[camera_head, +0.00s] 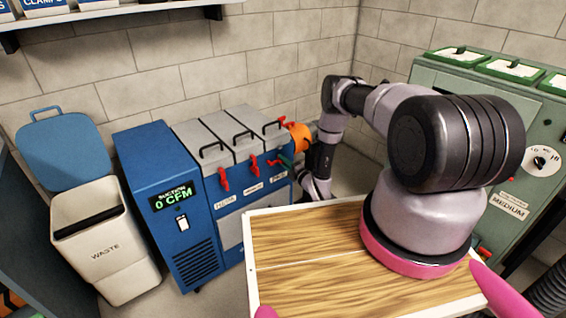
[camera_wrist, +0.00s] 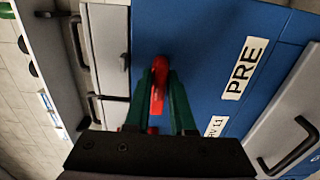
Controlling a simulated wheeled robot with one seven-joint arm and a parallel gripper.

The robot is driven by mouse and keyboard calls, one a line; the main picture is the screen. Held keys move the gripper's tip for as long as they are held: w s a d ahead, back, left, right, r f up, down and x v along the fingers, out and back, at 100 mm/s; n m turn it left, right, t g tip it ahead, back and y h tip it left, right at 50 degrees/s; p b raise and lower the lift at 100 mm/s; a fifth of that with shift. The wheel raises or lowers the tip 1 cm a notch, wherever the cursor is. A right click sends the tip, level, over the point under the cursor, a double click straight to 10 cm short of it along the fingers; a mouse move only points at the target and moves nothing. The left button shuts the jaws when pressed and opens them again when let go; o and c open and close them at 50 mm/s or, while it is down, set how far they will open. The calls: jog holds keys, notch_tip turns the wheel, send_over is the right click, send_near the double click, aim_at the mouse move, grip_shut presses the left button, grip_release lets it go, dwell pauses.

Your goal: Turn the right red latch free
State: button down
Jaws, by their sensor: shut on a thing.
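The blue suction unit has a row of red latches on its front below grey lids. The right red latch (camera_head: 273,162) is partly hidden by my gripper (camera_head: 284,160) in the head view. In the wrist view, the green fingers of my gripper (camera_wrist: 159,88) are shut on this red latch (camera_wrist: 158,80), one finger on each side. The blue panel with a PRE label (camera_wrist: 243,67) is beside it. The left red latch (camera_head: 223,180) and the middle red latch (camera_head: 253,165) both hang down.
The suction unit (camera_head: 163,210) reads 0 CFM. An orange part (camera_head: 299,136) and another red handle (camera_head: 282,122) are close to my wrist. A wooden-topped surface (camera_head: 320,260) is in the foreground. A waste bin (camera_head: 105,250) stands left, a green machine (camera_head: 510,110) right.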

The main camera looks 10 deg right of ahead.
jog(key=shift+d+f, duration=0.1)
jog(key=c, duration=0.9)
grip_release()
jog(key=v, duration=1.1)
jog(key=shift+w, duration=0.1)
